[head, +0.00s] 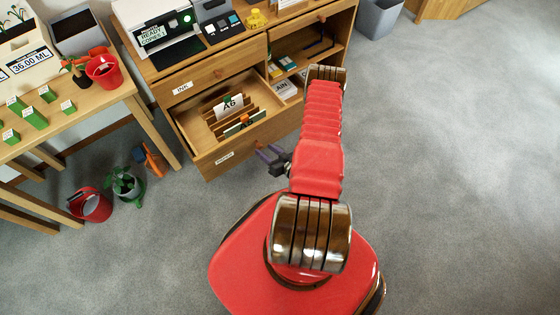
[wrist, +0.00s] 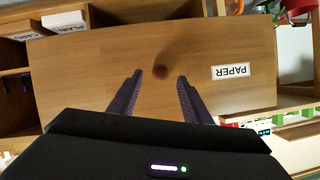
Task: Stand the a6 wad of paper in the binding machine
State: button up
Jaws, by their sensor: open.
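A white wad marked A6 (head: 231,105) with a green tab stands among wooden dividers in the open drawer (head: 238,159) in the head view. A second wad with an orange tab (head: 244,121) stands in front of it, its marking partly hidden. A grey machine with blue buttons (head: 219,22) sits on the cabinet top; I cannot tell whether it is the binding machine. My gripper (head: 268,153) is open and empty, low in front of the drawer's right side. In the wrist view, my gripper (wrist: 160,76) faces the wooden front marked PAPER (wrist: 232,71). The wad is not clear there.
A white printer (head: 155,25) and a yellow toy-like object (head: 256,18) stand on the cabinet. Open shelves (head: 300,60) lie right of the drawer. A plant table (head: 70,125) and pots (head: 92,204) are at left. The grey floor at right is clear.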

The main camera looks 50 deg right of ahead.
jog(key=v, duration=1)
jog(key=shift+s, duration=0.2)
dwell(0.5)
